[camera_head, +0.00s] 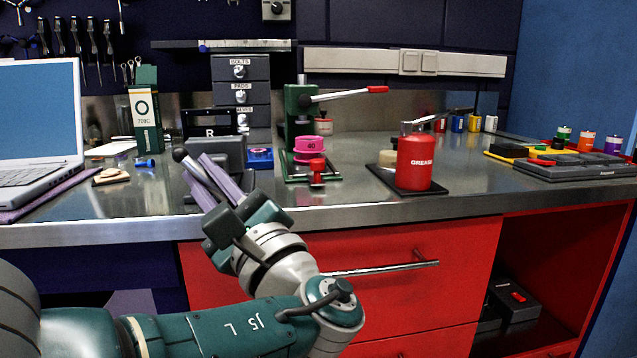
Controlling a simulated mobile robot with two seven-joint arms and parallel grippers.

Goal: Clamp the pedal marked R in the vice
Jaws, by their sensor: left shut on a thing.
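The black pedal marked R (209,123) stands upright at the top of the grey vice (218,152), near the bench's front edge. Its lower part is hidden by the vice, so I cannot tell how tightly the jaws hold it. My left gripper (197,166) is in front of the vice, its two long purple-grey fingers pointing up and left. It is shut on the vice handle (181,155), whose dark ball end shows just left of the fingertips. The rest of the handle is hidden behind the fingers. My right gripper is out of view.
A laptop (38,130) stands left on a purple mat. A green box (145,110) is behind the vice's left. A green press (300,110) with pink weights stands to the right.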

